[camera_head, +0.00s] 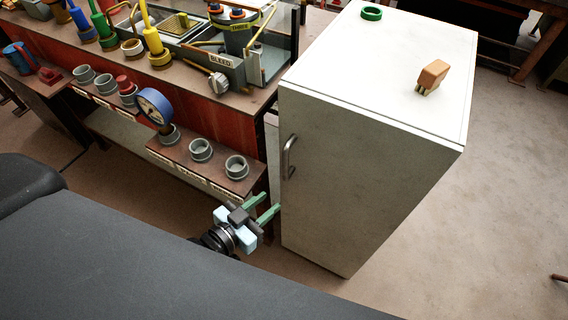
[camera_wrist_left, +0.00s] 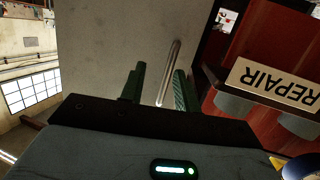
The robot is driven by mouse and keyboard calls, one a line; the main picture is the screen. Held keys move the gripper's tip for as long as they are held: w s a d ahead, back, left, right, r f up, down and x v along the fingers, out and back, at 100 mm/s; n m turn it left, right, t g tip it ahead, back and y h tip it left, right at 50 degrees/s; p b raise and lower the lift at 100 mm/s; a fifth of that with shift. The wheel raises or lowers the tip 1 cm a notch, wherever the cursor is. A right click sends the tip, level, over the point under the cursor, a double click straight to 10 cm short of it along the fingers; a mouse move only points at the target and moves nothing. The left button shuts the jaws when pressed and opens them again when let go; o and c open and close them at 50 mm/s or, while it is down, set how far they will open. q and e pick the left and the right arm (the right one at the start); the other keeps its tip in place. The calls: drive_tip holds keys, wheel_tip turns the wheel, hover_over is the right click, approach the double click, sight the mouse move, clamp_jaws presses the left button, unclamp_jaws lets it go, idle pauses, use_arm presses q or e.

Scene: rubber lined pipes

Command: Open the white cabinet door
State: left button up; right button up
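The white cabinet (camera_head: 360,175) stands right of the workbench, and its front door looks shut. A metal bar handle (camera_head: 288,158) is fixed upright near the door's left edge. My left gripper (camera_head: 268,206) is open and empty, below and left of the handle in the head view. In the left wrist view, the handle (camera_wrist_left: 169,72) shows beyond and between the two green fingers (camera_wrist_left: 158,85), with the pale door (camera_wrist_left: 110,45) behind. The fingers do not visibly touch the handle. My right gripper is not in view.
The workbench (camera_head: 200,90) and a low shelf with grey cups (camera_head: 201,150) and a blue gauge (camera_head: 154,106) stand left. Floor (camera_head: 490,210) right of the cabinet is clear.

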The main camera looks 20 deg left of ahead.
sight(285, 165)
use_arm(q)
drive_tip(key=w+r+t, duration=0.1)
drive_tip(key=w+a+r+t, duration=0.1)
drive_tip(key=w+r, duration=0.1)
drive_tip(key=shift+w+t, duration=0.1)
drive_tip(key=shift+t, duration=0.2)
drive_tip(key=shift+w+r, duration=0.1)
drive_tip(key=shift+x, duration=3.85)
clamp_jaws()
